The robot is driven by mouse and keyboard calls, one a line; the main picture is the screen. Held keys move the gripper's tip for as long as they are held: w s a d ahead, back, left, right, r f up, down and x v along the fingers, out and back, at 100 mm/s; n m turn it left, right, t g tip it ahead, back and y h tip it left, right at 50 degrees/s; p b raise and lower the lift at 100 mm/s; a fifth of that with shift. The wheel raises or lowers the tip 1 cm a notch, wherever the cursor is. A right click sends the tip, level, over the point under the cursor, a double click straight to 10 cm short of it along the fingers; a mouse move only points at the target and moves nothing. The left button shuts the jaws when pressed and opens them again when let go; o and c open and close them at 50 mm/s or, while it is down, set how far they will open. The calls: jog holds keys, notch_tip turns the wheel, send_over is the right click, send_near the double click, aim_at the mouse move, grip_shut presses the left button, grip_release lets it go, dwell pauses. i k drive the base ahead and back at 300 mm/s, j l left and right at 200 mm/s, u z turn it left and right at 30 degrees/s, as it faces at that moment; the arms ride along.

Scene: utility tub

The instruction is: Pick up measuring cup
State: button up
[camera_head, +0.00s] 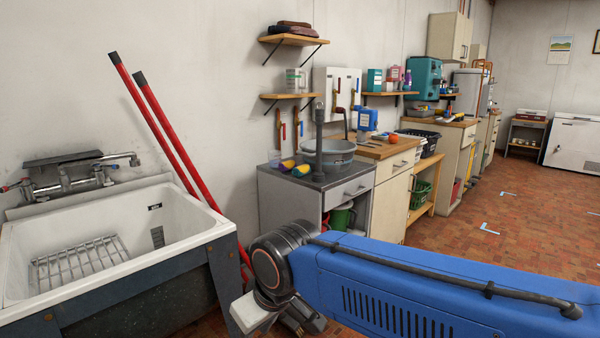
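I cannot pick out a measuring cup for certain in this view. Small coloured items (301,170) lie on the grey counter, and a blue container (367,119) stands on the wooden counter behind it; they are too small to identify surely. My blue arm reaches in from the lower right. My gripper (300,320) is at the bottom edge, in front of the grey cabinet and right of the tub. Its fingertips are cut off or hidden, so its opening and anything in it cannot be seen.
A white utility tub (190,233) with a metal rack (80,265) stands at left. Two red-handled poles (165,130) lean on the wall beside it. A grey cabinet (283,205), wooden counters and shelves line the wall. The brick-coloured floor (520,240) is mostly clear at right.

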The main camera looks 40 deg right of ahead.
aim_at(274, 156)
jog(key=z, duration=1.4)
jog(key=u, duration=0.25)
jog(key=i+l+u, duration=0.2)
jog(key=u, duration=0.25)
jog(key=i+l+u, duration=0.2)
jog(key=u, duration=0.3)
jog(key=i+l+u, duration=0.1)
jog(key=l+u, duration=0.35)
